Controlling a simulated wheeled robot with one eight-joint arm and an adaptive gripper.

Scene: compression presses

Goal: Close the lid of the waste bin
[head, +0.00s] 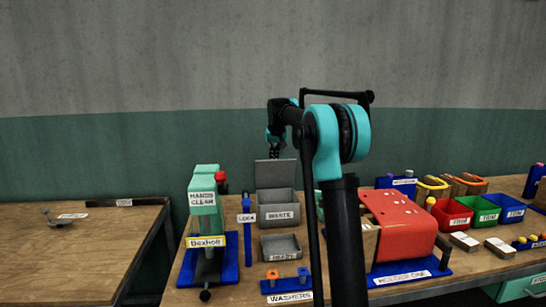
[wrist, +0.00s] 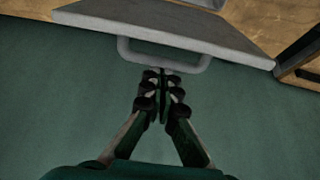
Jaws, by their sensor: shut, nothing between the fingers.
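The grey waste bin (head: 278,199), labelled WASTE, stands on the workbench in the head view. Its grey lid (head: 275,174) stands raised at the back of the bin, so the bin is open. In the wrist view the lid (wrist: 170,22) crosses the top, with a grey loop handle (wrist: 190,64) along its near edge. My gripper (head: 274,153) is at the lid's top edge in the head view. In the wrist view its shut, empty fingertips (wrist: 162,75) are at the handle; I cannot tell whether they touch it.
A green press (head: 204,210) and a blue upright tool (head: 247,218) stand left of the bin. A small grey tray (head: 280,247) sits in front. A red press (head: 400,225) and coloured bins (head: 450,216) lie to the right. The green wall is close behind.

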